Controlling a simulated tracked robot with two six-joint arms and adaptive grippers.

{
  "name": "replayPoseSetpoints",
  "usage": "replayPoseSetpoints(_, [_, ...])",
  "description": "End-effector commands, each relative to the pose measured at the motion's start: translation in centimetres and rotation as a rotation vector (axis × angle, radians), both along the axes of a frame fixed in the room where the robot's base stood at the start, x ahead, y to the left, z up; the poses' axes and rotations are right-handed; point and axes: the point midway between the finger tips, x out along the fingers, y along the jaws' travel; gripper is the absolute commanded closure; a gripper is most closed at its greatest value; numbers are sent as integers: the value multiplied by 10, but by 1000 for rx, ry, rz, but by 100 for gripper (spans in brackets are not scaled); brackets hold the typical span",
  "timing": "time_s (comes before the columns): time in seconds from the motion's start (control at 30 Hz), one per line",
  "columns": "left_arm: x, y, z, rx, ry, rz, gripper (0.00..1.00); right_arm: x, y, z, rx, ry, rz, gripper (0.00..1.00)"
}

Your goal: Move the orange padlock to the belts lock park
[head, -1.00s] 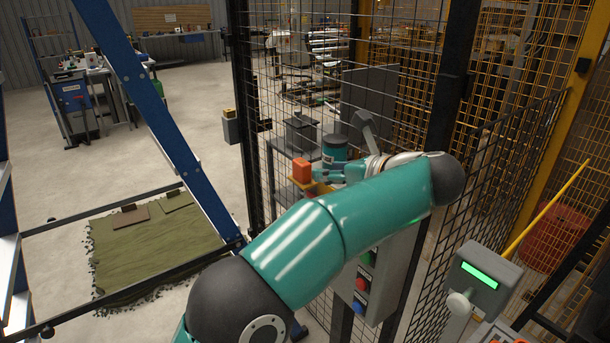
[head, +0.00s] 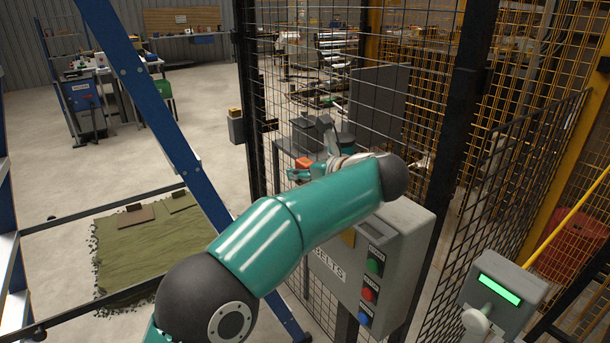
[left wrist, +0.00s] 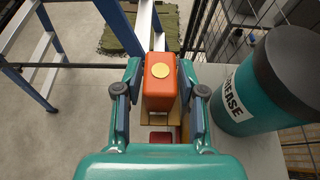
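The orange padlock (left wrist: 160,80) has a round yellow spot on top. In the left wrist view it stands between the two fingers of my left gripper (left wrist: 160,92), with narrow gaps seeming to show on both sides. I see no clear grip. The grey control box marked BELTS (head: 327,268) is nearer, partly behind my left arm. The lock park cannot be told apart for certain. My right gripper is out of view.
A teal grease can (left wrist: 245,92) with a dark lid stands close to the right of my left gripper. A yellowish board (left wrist: 160,118) and a red item (left wrist: 159,137) lie below. A blue ladder (head: 150,105) and mesh fence (head: 425,110) border the space.

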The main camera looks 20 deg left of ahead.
Motion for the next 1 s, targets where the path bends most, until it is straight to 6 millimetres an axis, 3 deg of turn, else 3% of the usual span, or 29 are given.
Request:
replayPoseSetpoints(0.13, [1,-1,0,0,0,-2,64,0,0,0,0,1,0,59])
replayPoseSetpoints(0.37, [1,-2,0,-1,1,-2,100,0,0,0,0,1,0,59])
replayPoseSetpoints(0.77, [1,-2,3,-1,1,-2,100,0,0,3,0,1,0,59])
replayPoseSetpoints(1.0, [0,1,23,-1,-1,2,100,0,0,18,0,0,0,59])
